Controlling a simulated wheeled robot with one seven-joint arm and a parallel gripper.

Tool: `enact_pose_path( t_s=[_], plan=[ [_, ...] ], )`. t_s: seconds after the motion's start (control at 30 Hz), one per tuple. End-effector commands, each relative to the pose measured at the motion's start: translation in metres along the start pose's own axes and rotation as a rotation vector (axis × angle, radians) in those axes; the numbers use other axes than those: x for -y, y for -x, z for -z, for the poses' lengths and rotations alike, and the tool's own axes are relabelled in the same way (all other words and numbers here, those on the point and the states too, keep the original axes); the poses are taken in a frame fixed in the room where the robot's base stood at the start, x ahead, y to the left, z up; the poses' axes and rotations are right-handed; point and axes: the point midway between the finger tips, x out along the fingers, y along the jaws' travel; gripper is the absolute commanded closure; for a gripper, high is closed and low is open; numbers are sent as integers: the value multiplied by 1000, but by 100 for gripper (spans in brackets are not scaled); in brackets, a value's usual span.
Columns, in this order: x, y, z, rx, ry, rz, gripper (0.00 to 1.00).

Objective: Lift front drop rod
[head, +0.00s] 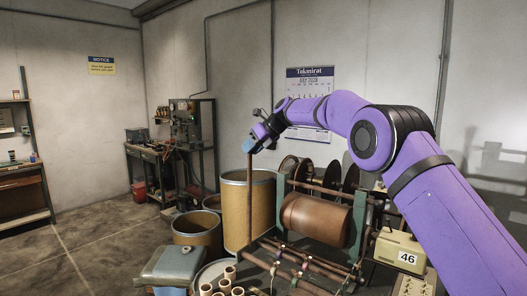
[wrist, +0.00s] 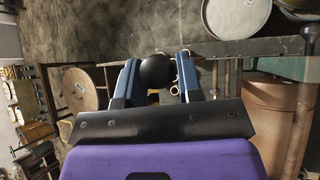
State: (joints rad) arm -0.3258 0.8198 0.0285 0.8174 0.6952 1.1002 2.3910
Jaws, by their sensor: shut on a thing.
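My gripper (head: 252,145) is at the end of my raised purple arm, left of the winding machine. A brown rod (head: 249,190) stands nearly upright directly below the jaws, in front of a tall barrel. In the wrist view, my gripper (wrist: 157,78) has its two blue fingers closed on either side of a round black knob (wrist: 157,70), which looks like the rod's end. The rod's lower end is near the machine's left side; whether it touches anything there I cannot tell. The machine has a large brown roller (head: 316,219) and several lower rods (head: 300,262) at its front.
A grey-lidded box (head: 172,265) and several cardboard tubes (head: 228,272) are in front. A beige box marked 46 (head: 400,250) is at right. The floor (head: 90,235) is open at left.

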Motion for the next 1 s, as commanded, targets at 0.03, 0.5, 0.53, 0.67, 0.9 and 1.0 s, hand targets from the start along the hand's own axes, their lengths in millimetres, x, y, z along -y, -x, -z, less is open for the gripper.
enact_pose_path(
  t_s=[0.03, 0.5, 0.53, 0.67, 0.9, 1.0],
  plan=[
    [-1, -8, -4, -2, 0, -5, 100],
    [-1, -26, -27, 3, -2, -1, 100],
    [-1, -27, -28, 4, -2, -1, 100],
    [-1, -28, -28, 3, -2, -1, 100],
    [-2, -29, -27, 0, -3, -3, 100],
    [-2, -30, -27, -1, -3, -3, 63]
  ],
)
